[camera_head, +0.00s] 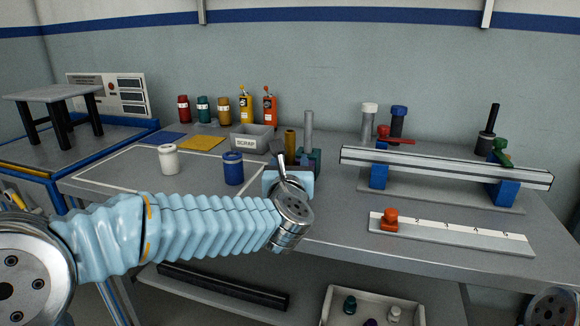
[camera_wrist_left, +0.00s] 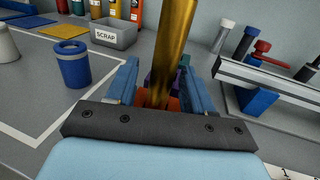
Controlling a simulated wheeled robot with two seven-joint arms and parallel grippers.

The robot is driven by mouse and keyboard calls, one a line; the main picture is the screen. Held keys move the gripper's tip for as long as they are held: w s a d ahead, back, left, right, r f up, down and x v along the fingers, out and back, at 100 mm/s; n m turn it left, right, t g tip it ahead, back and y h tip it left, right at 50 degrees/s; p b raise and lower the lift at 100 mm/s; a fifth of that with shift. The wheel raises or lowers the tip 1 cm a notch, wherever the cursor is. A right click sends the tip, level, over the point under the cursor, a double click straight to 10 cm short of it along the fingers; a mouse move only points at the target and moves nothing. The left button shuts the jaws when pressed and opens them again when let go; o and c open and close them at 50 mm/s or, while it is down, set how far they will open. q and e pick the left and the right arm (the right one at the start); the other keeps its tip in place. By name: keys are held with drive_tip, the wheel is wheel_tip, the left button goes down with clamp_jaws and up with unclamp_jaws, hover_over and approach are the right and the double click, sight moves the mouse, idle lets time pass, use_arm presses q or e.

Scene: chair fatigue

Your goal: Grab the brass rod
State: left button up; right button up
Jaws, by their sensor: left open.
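The brass rod (camera_head: 290,143) stands upright near the middle of the bench in the head view, its lower part hidden by my left gripper. In the left wrist view the brass rod (camera_wrist_left: 174,48) rises large between the two blue fingers. My left gripper (camera_head: 289,172) is open, and its fingers (camera_wrist_left: 161,88) lie one on each side of the rod. I cannot tell whether either finger touches it. The rod's lower end is hidden behind the dark palm plate in the wrist view. My right gripper is not in view.
A grey rod (camera_head: 309,128) stands just right of the brass rod. A grey scrap bin (camera_head: 253,137) and a blue jar (camera_head: 233,169) are to the left. A long metal rail (camera_head: 445,165) on blue supports is to the right. A white jar (camera_head: 168,159) stands farther left.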

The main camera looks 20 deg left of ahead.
use_arm(q)
clamp_jaws()
drive_tip(key=shift+r, duration=0.1)
